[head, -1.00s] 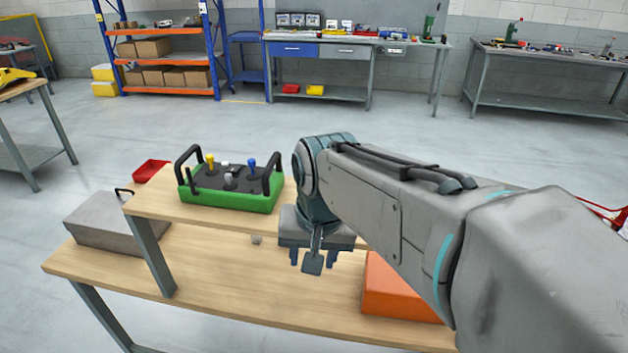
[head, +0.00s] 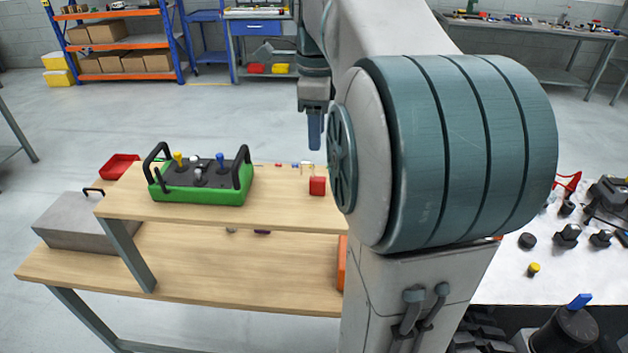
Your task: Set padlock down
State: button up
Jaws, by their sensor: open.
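A small red block that looks like the padlock (head: 317,186) rests on the raised wooden shelf (head: 200,213), near its right visible part and close to my arm. A thin light piece stands at its top; I cannot make out the shackle clearly. My gripper (head: 315,146) points down above and behind the red block in the picture, apart from it. Its fingers are seen edge-on, are open and show nothing between them. My arm hides the right part of the shelf.
A green control box (head: 203,183) with black handles and levers stands on the shelf's left. A grey case (head: 85,222) and a red tray (head: 119,166) are farther left. An orange box (head: 342,262) is partly hidden below. Small parts lie on the white bench (head: 560,285).

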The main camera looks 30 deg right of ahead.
aim_at(317, 178)
notch_tip(317, 178, down, 12)
jog(key=shift+f+p, duration=0.15)
jog(key=shift+p, duration=0.55)
jog(key=shift+c, duration=0.3)
grip_shut()
